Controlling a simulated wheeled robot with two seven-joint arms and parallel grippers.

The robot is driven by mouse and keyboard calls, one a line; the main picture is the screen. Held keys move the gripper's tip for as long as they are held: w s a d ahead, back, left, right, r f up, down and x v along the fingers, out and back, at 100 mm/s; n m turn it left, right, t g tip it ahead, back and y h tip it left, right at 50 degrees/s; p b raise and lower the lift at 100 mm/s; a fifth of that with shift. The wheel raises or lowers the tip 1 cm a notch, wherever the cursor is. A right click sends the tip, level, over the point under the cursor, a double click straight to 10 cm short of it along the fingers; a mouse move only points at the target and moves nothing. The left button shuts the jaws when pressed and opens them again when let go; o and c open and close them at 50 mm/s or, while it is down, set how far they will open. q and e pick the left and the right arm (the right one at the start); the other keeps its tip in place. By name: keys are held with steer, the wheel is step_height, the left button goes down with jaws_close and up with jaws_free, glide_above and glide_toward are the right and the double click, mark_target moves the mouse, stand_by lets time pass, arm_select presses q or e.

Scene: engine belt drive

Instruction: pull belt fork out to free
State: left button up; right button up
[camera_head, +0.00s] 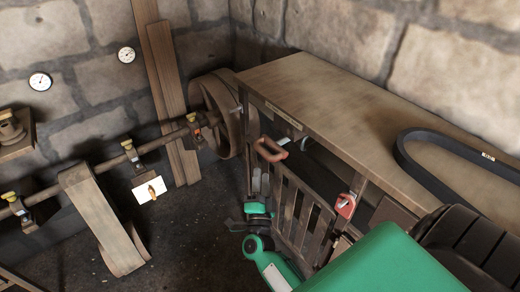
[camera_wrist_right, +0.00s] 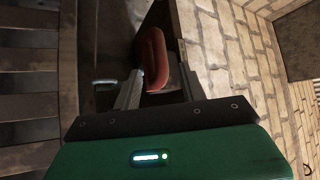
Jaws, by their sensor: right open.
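A red-orange loop handle (camera_head: 270,150), which looks like the belt fork's grip, stands at the near left end of the wooden bench, above a slatted gate. In the right wrist view the handle (camera_wrist_right: 154,58) shows beyond and between the two fingers. My right gripper (camera_head: 260,178) is open and empty, with its grey fingers pointing up just below the handle. It also shows in the right wrist view (camera_wrist_right: 160,85). I cannot tell whether the fingers touch the handle. Where the handle joins the fork is hidden. My left gripper is not in view.
The wooden bench (camera_head: 330,92) carries a black belt (camera_head: 408,158) at right. A slatted wooden gate (camera_head: 300,212) stands below it. A second red handle (camera_head: 346,205) is near the bench's front. A line shaft (camera_head: 105,164) with a large pulley (camera_head: 222,110) and flat belt (camera_head: 103,222) is at left.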

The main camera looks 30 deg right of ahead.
mark_target(262, 155)
steer(key=p+x, duration=0.2)
steer(key=x, duration=0.6)
steer(key=shift+w+d+r, duration=0.2)
steer(key=shift+w+d, duration=0.2)
steer(key=shift+w, duration=0.15)
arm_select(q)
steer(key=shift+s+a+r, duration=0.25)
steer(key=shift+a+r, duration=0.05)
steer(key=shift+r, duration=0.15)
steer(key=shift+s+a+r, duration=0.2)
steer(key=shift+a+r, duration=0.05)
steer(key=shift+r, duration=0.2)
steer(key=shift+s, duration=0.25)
arm_select(e)
jaws_close()
